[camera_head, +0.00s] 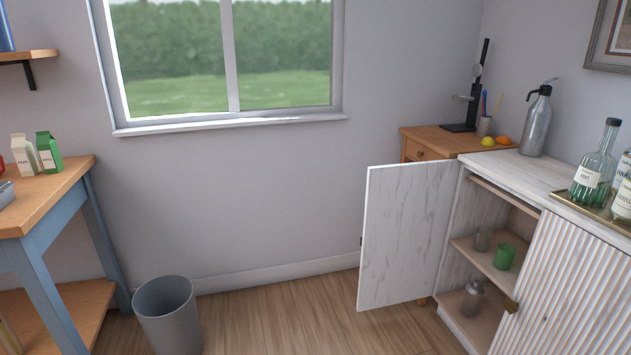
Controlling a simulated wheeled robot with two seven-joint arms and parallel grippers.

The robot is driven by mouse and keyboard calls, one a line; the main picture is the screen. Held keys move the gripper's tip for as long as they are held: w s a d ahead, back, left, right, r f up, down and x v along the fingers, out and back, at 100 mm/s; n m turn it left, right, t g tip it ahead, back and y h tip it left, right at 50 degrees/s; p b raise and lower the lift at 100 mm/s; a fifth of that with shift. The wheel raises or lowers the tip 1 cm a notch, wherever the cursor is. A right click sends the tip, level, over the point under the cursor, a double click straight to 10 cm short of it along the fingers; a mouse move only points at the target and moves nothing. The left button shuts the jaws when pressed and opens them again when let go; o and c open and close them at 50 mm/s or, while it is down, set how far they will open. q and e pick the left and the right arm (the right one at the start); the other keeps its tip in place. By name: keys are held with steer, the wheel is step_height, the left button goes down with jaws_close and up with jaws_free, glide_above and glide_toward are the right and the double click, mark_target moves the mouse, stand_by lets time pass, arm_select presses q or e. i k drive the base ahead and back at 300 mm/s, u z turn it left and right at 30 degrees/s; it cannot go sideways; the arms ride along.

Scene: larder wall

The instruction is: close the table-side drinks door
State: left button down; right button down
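The drinks cabinet (507,160) stands at the right, white with fluted fronts. One of its doors (408,232), a pale streaked panel, stands wide open, swung out to the left, and its flat inner face shows. The cabinet's other door (568,285), fluted and with a brass knob, is closed. Inside the open half, a green cup (504,256) and a clear glass (482,239) sit on the middle shelf, and a grey shaker-like vessel (472,298) stands on the bottom. Neither of my grippers is in view.
A grey bin (168,316) stands on the floor at the left, by a blue-legged table (58,212) with cartons. A wooden side table (425,136) is behind the open door. Bottles on a tray (567,199) stand on the cabinet. The floor between is clear.

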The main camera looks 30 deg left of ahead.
mark_target(408, 209)
steer(key=u, duration=0.85)
steer(key=i, duration=2.7)
steer(key=z, duration=1.05)
